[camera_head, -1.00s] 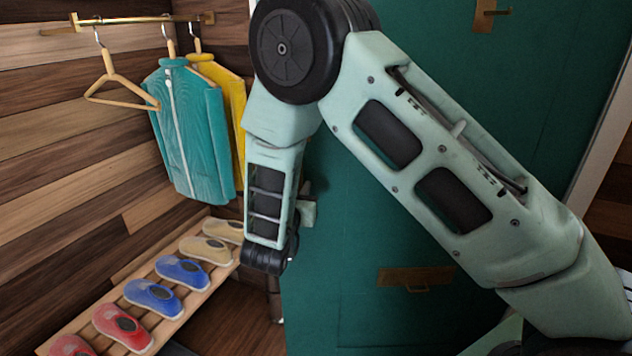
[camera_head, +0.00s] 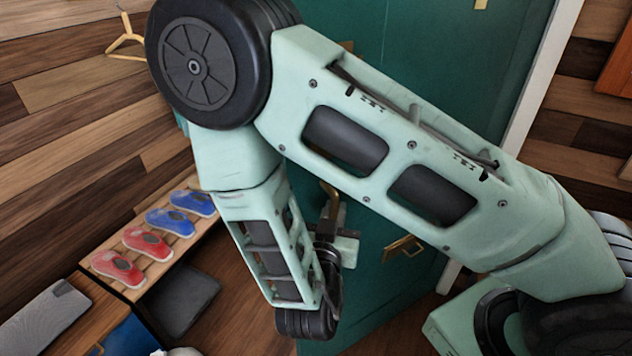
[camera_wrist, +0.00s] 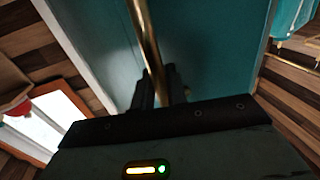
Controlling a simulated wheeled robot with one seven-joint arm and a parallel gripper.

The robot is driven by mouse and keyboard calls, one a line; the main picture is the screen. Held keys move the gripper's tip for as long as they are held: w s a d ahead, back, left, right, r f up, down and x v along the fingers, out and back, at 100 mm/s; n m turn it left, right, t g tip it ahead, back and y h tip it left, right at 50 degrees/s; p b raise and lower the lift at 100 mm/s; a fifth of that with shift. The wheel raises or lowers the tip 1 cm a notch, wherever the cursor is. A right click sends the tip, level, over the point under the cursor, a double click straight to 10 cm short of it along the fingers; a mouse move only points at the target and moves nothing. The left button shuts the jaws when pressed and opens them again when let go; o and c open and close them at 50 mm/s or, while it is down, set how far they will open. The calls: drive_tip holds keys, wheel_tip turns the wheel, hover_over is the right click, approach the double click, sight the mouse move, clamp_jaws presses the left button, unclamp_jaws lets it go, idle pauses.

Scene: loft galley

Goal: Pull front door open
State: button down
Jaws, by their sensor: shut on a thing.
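The front door (camera_head: 450,60) is a teal panel behind my arm in the head view, set at a slant to me. Its free left edge is partly hidden by my arm. The door also fills the middle of the wrist view (camera_wrist: 210,50). A brass bar handle (camera_wrist: 148,40) runs down between the dark fingers of my gripper (camera_wrist: 157,85), which is shut on it. In the head view my gripper (camera_head: 332,218) is by the brass handle (camera_head: 328,190), partly hidden behind my forearm. A brass letter plate (camera_head: 403,247) sits lower on the door.
A slatted rack (camera_head: 185,240) with red and blue shoes stands at the left wall. A dark mat (camera_head: 183,302) and a bench (camera_head: 60,320) are near it. A hanger (camera_head: 126,42) hangs above. A white door frame (camera_head: 540,85) stands at the right. Wooden floor (camera_head: 235,320) shows between.

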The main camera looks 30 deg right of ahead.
drive_tip(key=s+d+n+t+y+p, duration=0.1)
drive_tip(key=s+p, duration=0.3)
drive_tip(key=s, duration=0.4)
drive_tip(key=s+d+n+y+p, duration=0.1)
drive_tip(key=s+d+p, duration=0.3)
drive_tip(key=s, duration=0.4)
drive_tip(key=s+d+n+t+y+p, duration=0.1)
drive_tip(key=s+d+y+p, duration=0.1)
drive_tip(key=s, duration=0.5)
drive_tip(key=shift+s+d+t+p, duration=0.35)
drive_tip(key=shift+d+p, duration=0.25)
drive_tip(key=shift+p, duration=0.8)
drive_tip(key=shift+s+r, duration=0.1)
drive_tip(key=c, duration=1.5)
unclamp_jaws()
drive_tip(key=shift+d, duration=0.1)
